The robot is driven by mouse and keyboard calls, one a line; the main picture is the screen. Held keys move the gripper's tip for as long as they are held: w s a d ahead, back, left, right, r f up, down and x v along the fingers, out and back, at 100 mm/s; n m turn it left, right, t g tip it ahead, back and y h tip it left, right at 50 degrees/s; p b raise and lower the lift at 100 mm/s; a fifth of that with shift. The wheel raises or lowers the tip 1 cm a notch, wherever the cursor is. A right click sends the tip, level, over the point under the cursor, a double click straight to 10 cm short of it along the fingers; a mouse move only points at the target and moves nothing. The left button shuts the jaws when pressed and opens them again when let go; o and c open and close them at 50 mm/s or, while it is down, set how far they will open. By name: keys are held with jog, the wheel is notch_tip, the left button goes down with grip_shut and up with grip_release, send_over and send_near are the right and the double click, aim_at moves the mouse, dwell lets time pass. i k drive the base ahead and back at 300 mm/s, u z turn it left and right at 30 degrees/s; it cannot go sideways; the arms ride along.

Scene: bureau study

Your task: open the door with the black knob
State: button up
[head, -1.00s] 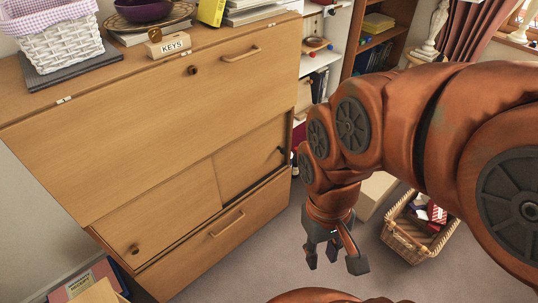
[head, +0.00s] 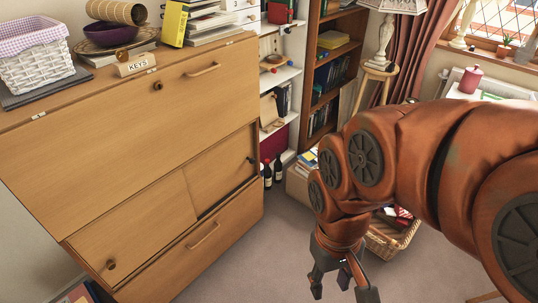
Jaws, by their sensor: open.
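The wooden bureau (head: 100,155) fills the left of the head view. Low on its front are two small doors side by side. The right door (head: 220,172) is shut, with a small black knob (head: 251,160) near its right edge. The left door (head: 135,230) is also shut and has a dark bronze knob (head: 111,265) near its lower left. My gripper (head: 342,286) hangs at the bottom centre, pointing down, open and empty. It is right of the bureau and apart from both knobs.
Below the doors is a drawer with a handle (head: 203,237); above is a closed drop-front (head: 130,125). Bottles (head: 272,172) stand on the floor by the bureau's right side. A wicker basket (head: 385,245) is behind my arm. Carpet (head: 255,265) before the bureau is clear.

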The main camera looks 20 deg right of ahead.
aim_at(210, 177)
jog(key=i, duration=0.95)
jog(key=u, duration=0.65)
